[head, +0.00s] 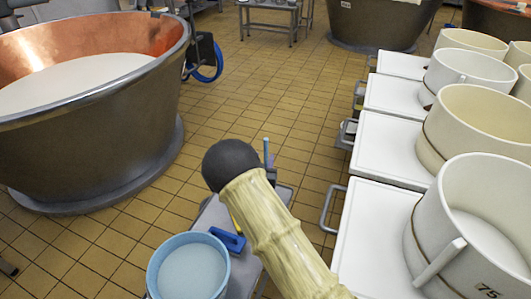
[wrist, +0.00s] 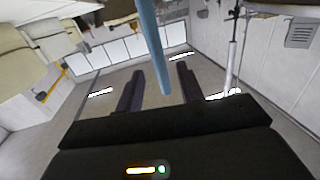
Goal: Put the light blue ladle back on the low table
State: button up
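The light blue ladle shows as a straight light blue handle (wrist: 151,45) in the wrist view. It comes down from the top edge, and its lower end lies between my fingers in the picture, with a gap on either side. My gripper (wrist: 158,70) is open. In the head view a short upright light blue rod (head: 266,152) shows just past my wrist and looks like the same handle. The ladle's bowl is not seen. A low grey table (head: 212,216) stands under my forearm, partly hidden by it.
A light blue bucket (head: 190,268) of whitish liquid and a dark blue object (head: 229,241) are at the low table. A large copper vat (head: 90,120) stands left. White tables (head: 372,235) with cream tubs (head: 480,225) line the right. Tiled floor is free beyond.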

jog(key=s+a, duration=0.1)
jog(key=s, duration=0.6)
jog(key=shift+s, duration=0.3)
jog(key=shift+w, duration=0.1)
jog(key=s+d+r+g+y, duration=0.2)
jog(key=d+r+g, duration=0.1)
jog(key=d+g, duration=0.4)
jog(key=s+d+r+g, duration=0.1)
jog(key=s+d+g, duration=0.1)
jog(key=s+d, duration=0.2)
jog(key=s+d+r+n+g, duration=0.1)
jog(key=s+d+r+g, duration=0.1)
jog(key=s, duration=0.9)
jog(key=s+d+r+g, duration=0.2)
jog(key=s+d+g, duration=0.2)
jog(key=s+d, duration=0.2)
jog(key=shift+s+r+n+y, duration=0.15)
jog(key=shift+s+n+y, duration=0.25)
jog(key=shift+s, duration=0.25)
